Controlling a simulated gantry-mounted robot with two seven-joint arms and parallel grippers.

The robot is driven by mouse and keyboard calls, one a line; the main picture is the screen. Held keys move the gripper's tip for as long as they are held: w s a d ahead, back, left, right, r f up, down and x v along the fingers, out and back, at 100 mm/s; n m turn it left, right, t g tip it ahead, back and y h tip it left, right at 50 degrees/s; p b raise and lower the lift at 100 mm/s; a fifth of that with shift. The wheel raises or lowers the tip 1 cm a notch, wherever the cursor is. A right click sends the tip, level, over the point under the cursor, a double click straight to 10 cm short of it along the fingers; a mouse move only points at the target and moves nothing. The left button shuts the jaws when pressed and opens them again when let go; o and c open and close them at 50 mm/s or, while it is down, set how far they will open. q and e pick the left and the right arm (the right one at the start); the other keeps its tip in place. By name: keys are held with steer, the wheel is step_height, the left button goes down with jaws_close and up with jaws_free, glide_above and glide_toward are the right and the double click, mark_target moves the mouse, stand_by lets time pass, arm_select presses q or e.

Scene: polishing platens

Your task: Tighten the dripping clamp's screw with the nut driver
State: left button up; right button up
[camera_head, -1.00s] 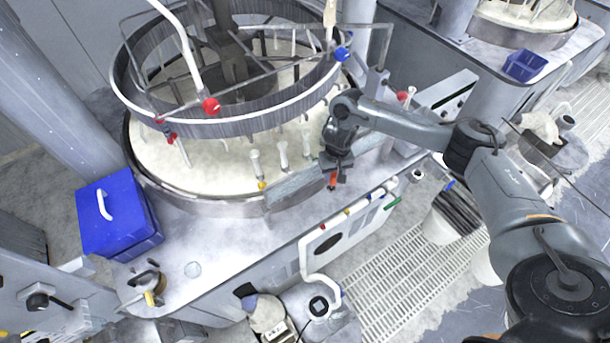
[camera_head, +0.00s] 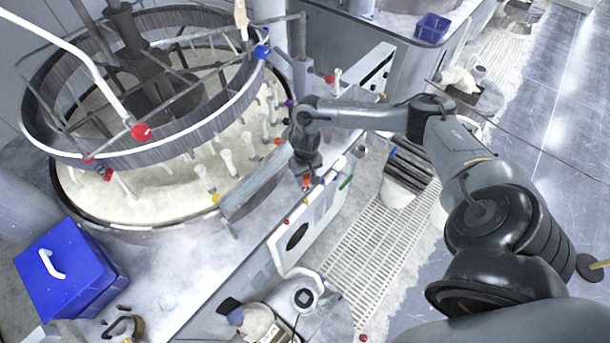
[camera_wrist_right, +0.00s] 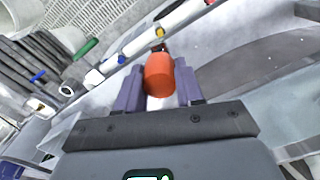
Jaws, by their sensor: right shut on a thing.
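My right gripper (camera_head: 306,176) is shut on an orange-red handle (camera_head: 307,183), which looks like that of the nut driver. In the right wrist view the handle (camera_wrist_right: 159,76) sits between the two purple-grey fingers (camera_wrist_right: 160,92), with a small dark part showing beyond its far end. The gripper is above the front edge of the machine's table, close to a white pipe (camera_wrist_right: 145,42) with coloured fittings. I cannot tell which fitting is the dripping clamp; its screw and any drip do not show clearly. My left gripper is not in view.
The round polishing platen (camera_head: 130,200) with its ring stands at left. A blue box (camera_head: 75,275) is on the table's front left. A green-handled item (camera_head: 345,182) sticks out right of the gripper. A grated floor (camera_head: 350,255) and a bucket (camera_head: 400,187) lie below at right.

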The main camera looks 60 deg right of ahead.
mark_target(305, 188)
steer(key=shift+r, duration=0.1)
steer(key=shift+f+b, duration=1.15)
steer(key=shift+f, duration=1.85)
steer(key=shift+p, duration=0.5)
steer(key=shift+p, duration=0.5)
